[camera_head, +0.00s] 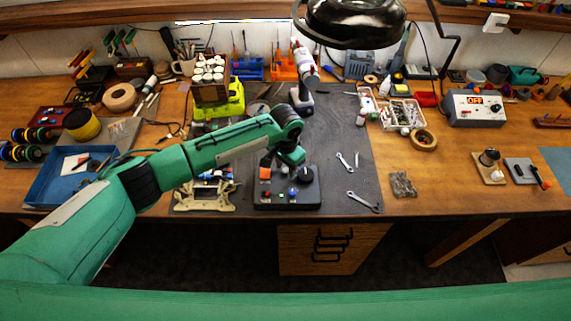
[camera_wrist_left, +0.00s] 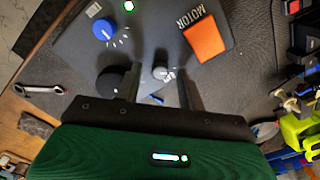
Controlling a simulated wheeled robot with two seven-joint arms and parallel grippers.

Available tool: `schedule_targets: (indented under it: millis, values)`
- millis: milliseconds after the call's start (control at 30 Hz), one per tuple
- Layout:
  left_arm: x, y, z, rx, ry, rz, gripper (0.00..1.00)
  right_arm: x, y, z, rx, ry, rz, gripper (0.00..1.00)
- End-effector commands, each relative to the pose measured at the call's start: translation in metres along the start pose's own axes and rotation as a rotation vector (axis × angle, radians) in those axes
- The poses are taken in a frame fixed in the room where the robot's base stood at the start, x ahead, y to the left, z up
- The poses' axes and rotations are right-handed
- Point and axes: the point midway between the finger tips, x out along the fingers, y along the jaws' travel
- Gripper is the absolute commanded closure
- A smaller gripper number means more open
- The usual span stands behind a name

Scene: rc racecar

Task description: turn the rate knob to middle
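A dark control box (camera_head: 287,203) sits near the table's front edge. In the left wrist view its top carries an orange square (camera_wrist_left: 207,42) beside the word MOTOR, a blue knob (camera_wrist_left: 104,28) with white tick marks, a round black knob (camera_wrist_left: 112,80) and a small grey knob (camera_wrist_left: 160,73). No rate label is readable. My left gripper (camera_head: 289,158) is over the back part of the box, pointing down. In the wrist view its two fingers are apart, with the small grey knob between them; contact cannot be told. My right gripper is not in view.
Wrenches (camera_head: 362,201) lie right of the box on the grey mat. A cream stand (camera_head: 205,197) is close on its left. A grey box marked OFF (camera_head: 475,107) stands at the back right. A black lamp (camera_head: 352,20) hangs above.

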Motion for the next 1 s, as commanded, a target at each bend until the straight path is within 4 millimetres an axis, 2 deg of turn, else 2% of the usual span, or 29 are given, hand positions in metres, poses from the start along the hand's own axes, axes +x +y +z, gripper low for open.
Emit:
schedule_targets:
  millis: [367, 567, 600, 1000]
  values:
    - [0.007, -0.0002, 0.0001, 0.0, 0.0, -0.001, 0.61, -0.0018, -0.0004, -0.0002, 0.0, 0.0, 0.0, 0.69]
    - [0.0068, -0.0002, 0.0001, 0.0, 0.0, -0.001, 0.98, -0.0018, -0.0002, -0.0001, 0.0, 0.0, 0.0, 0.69]
    - [0.0067, -0.0002, 0.0001, 0.0, 0.0, -0.001, 1.0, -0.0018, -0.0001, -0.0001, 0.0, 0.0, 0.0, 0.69]
    - [0.0066, -0.0001, -0.0001, 0.067, 0.001, 0.0, 1.0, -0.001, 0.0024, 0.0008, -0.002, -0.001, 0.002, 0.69]
